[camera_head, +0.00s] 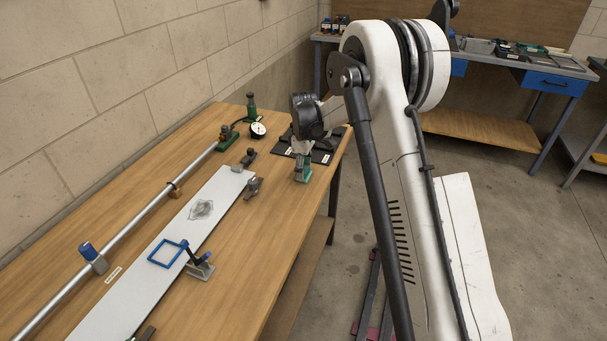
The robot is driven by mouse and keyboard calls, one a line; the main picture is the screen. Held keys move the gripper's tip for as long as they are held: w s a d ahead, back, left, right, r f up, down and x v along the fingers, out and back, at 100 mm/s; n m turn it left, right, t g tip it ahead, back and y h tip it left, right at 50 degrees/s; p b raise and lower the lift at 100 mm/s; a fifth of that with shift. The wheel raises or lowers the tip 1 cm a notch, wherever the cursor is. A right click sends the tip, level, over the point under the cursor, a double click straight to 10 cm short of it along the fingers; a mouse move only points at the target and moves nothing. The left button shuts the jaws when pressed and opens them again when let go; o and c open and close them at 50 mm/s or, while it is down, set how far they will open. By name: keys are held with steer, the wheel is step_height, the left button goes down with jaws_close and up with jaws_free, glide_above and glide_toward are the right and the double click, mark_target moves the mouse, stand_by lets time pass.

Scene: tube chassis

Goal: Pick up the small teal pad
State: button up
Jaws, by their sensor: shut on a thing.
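My gripper (302,148) points down at the right edge of the wooden bench, beside a black mat. It is small in this view and partly hidden by its own wrist. A small green-teal piece (304,170) shows right at its fingertips, and I take this to be the teal pad. The gripper is shut on it. The fingers' exact grip, and whether the piece is clear of the bench top, cannot be told from here.
The wooden bench (245,255) carries a long white plate (150,265), a metal tube (130,225), a blue square frame (168,252), several small clamps and a round dial (258,130). The black mat (322,157) lies behind my gripper. A block wall runs along the left.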

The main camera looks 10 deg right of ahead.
steer(key=shift+r, duration=0.45)
steer(key=r, duration=0.3)
steer(key=shift+s+a+r, duration=0.15)
steer(key=shift+a+r, duration=0.15)
steer(key=shift+r, duration=0.1)
steer(key=s+a+r, duration=0.5)
steer(key=a+r, duration=0.1)
steer(key=a, duration=0.3)
steer(key=shift+s+a+r, duration=0.2)
steer(key=shift+s, duration=0.15)
